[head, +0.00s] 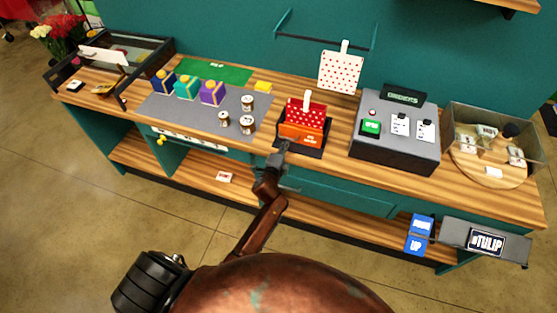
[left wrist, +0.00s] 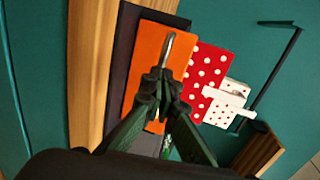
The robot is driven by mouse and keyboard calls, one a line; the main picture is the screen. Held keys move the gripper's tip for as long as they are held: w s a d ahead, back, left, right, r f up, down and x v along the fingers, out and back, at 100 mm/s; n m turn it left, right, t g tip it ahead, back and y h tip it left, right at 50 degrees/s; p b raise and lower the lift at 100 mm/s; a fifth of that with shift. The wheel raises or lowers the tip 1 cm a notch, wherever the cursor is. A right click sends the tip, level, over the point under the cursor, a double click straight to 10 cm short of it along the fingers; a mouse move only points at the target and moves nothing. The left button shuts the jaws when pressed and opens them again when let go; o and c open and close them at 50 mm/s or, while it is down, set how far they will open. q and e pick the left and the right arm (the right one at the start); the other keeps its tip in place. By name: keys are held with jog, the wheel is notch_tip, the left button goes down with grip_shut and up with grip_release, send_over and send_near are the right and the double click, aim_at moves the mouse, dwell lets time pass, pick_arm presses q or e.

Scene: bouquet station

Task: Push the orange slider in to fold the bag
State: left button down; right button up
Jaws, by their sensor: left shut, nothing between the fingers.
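The orange slider (head: 301,132) is at the front of a dark base on the counter and bears a small metal handle. It also shows in the left wrist view (left wrist: 148,50). The red bag with white dots (head: 307,113) stands right behind the slider, with a white tab at its top; it shows too in the left wrist view (left wrist: 207,66). My left gripper (head: 284,148) is shut and empty, its fingertips at the slider's front by the handle. I cannot tell whether they touch it. My right gripper is not in view.
A grey register box (head: 396,140) stands right of the bag. A grey mat (head: 180,125) with coloured boxes and spools lies left. A white dotted bag (head: 341,72) hangs behind from a rail. A round wooden board (head: 490,172) sits far right.

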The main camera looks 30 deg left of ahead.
pick_arm(q)
jog(key=v, duration=1.2)
jog(key=shift+s, duration=0.2)
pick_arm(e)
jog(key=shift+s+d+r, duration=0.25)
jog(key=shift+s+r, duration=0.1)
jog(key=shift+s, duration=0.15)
